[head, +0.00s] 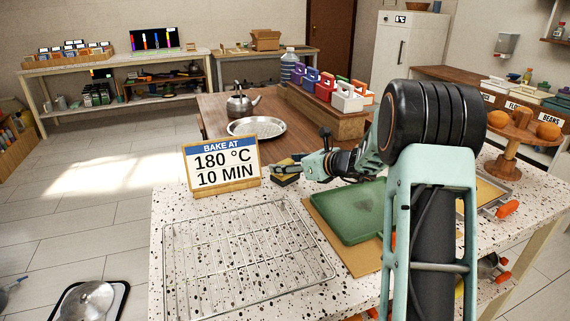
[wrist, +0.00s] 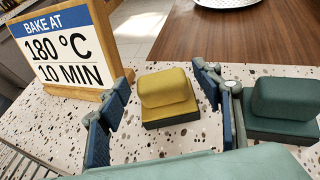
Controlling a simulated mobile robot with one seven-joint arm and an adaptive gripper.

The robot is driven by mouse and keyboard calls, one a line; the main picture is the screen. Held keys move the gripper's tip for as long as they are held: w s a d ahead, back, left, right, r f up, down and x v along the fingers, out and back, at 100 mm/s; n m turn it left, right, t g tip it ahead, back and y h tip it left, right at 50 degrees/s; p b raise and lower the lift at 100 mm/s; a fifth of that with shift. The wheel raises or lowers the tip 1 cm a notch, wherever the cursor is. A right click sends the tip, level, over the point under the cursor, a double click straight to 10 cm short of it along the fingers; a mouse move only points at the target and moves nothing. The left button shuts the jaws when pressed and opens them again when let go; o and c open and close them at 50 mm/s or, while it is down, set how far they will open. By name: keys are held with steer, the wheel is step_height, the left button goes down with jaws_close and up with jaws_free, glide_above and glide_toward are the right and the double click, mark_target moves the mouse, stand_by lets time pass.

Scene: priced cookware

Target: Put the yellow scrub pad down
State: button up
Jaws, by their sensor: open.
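The yellow scrub pad (wrist: 166,89), with a dark underside, sits upright on the speckled counter in the wrist view. In the head view the yellow scrub pad (head: 284,181) shows small beside the sign, partly covered by my gripper. My gripper (wrist: 163,103) is open, with one blue finger pad to the left of the scrub pad and one to the right. Gaps show on both sides, and it holds nothing. In the head view my gripper (head: 296,168) is low over the counter near its back edge.
A teal scrub pad (wrist: 285,102) stands just right of the right finger. The "BAKE AT" sign (head: 221,166) stands close on the left. A wire rack (head: 240,255) lies in front, and a green tray (head: 350,212) lies on a brown board at right.

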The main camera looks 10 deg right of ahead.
steer(key=v, duration=1.1)
steer(key=shift+p, duration=0.35)
steer(key=shift+f, duration=0.1)
